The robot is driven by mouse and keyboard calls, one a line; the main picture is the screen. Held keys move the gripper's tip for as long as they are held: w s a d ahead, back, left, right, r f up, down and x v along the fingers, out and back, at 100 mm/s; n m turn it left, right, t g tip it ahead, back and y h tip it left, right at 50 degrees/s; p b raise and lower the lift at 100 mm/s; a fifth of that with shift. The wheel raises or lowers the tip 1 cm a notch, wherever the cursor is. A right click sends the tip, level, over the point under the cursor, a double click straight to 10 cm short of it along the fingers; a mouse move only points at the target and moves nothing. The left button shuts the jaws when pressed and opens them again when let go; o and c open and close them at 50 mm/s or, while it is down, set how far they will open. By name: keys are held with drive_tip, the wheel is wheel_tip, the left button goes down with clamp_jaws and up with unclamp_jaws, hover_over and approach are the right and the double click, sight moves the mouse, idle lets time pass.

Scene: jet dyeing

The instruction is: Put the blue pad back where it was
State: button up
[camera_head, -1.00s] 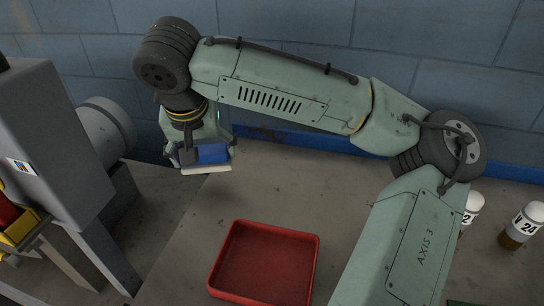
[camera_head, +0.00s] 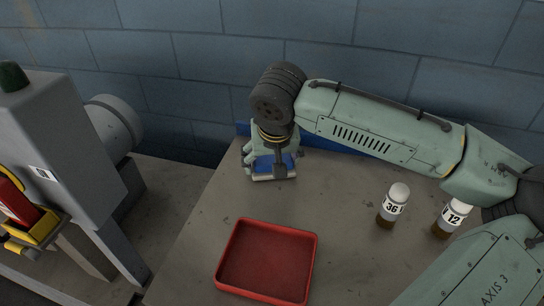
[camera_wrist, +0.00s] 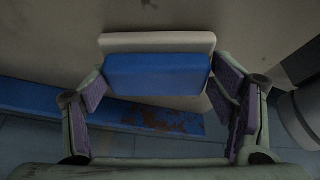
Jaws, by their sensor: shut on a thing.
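The blue pad (camera_head: 288,161) is a blue block on a pale white-grey backing, held in my gripper (camera_head: 271,168) above the far part of the grey table, near its back edge. In the wrist view, the blue pad (camera_wrist: 157,74) sits between the two purple-lined fingers of my gripper (camera_wrist: 160,88), its pale backing (camera_wrist: 157,40) showing beyond it. The fingers are shut on its sides. I cannot tell how high it is above the table.
A red tray (camera_head: 232,223) stands empty on the table (camera_head: 200,235). A grey machine (camera_head: 60,140) with a yellow bracket (camera_head: 42,228) is at left. A block wall rises behind.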

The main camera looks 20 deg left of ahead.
drive_tip(key=shift+f, duration=0.1)
drive_tip(key=o, duration=1)
drive_tip(key=shift+o, duration=0.2)
drive_tip(key=b+v, duration=0.2)
drive_tip(key=v, duration=1)
